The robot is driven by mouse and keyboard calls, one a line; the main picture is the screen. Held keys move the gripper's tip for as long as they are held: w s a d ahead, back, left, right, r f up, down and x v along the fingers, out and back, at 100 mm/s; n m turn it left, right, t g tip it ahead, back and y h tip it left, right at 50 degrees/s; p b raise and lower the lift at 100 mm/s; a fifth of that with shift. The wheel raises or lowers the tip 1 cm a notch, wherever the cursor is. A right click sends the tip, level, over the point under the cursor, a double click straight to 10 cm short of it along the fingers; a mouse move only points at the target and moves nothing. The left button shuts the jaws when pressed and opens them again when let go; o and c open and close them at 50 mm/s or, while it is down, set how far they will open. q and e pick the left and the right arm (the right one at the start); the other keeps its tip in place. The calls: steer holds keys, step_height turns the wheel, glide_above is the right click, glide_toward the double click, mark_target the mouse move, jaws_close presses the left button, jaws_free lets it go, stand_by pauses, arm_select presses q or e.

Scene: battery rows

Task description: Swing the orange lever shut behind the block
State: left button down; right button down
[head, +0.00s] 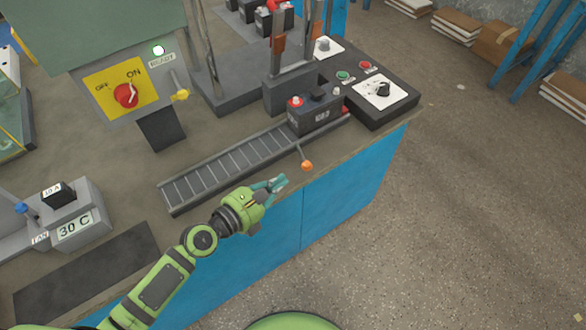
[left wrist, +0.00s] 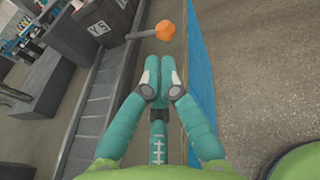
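The orange lever (head: 307,166) is a thin grey rod with an orange ball at its end. It sticks out from the front side of the roller track (head: 230,162), toward the bench edge. In the left wrist view the orange ball (left wrist: 165,30) is just beyond my fingertips. The dark block (head: 316,116) sits at the far right end of the track, past the lever; its labelled side shows in the left wrist view (left wrist: 92,22). My left gripper (head: 279,183) has its teal fingers together and empty, left of the ball and apart from it. My right gripper is out of view.
A control box (head: 381,92) with buttons and a knob stands right of the block. A grey frame with posts (head: 275,60) rises behind it. A switch panel (head: 122,90) is at the back left. The blue bench side (head: 345,185) drops to open floor.

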mark_target(307, 169)
arm_select(q)
steer(key=x, duration=0.5)
steer(key=shift+w+d+f, duration=0.1)
steer(key=shift+d, duration=0.05)
steer(key=shift+d+p, duration=0.3)
steer(key=shift+d, duration=0.85)
